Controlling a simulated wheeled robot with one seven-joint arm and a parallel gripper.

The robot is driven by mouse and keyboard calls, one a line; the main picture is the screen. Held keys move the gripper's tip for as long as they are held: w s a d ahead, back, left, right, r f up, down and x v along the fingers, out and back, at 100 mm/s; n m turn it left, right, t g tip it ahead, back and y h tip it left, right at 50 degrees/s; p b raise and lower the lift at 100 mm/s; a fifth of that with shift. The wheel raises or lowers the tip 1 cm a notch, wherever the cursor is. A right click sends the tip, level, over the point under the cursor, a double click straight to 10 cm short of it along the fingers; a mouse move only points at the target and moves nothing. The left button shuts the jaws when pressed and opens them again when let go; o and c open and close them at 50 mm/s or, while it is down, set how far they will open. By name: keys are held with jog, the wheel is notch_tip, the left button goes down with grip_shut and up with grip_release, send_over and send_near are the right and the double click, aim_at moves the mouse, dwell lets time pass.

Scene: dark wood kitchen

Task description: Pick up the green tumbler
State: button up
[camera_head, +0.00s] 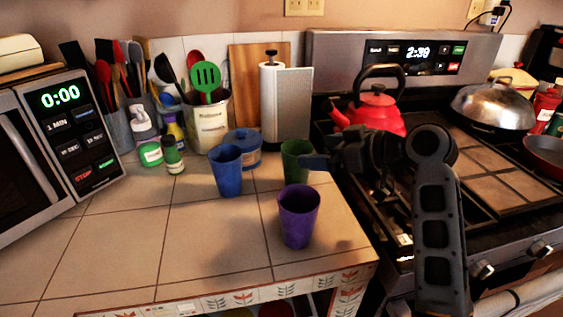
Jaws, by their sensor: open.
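The green tumbler (294,162) stands upright on the tiled counter, close to the stove's left edge. My gripper (308,162) is open, with its fingers at the tumbler's right side in the picture. The fingers overlap the tumbler's right edge, and I cannot tell whether they touch it. Part of the tumbler's right side is hidden behind the gripper.
A purple tumbler (299,216) stands in front of the green one, and a blue tumbler (226,171) stands to its left. A red kettle (375,112) sits on the stove. The front-left counter (120,245) is clear.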

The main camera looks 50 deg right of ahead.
aim_at(297, 152)
jog(key=p+x, duration=0.1)
jog(key=x, duration=0.6)
jog(key=shift+w+f, duration=0.15)
jog(key=shift+f, duration=0.05)
jog(key=c, duration=0.9)
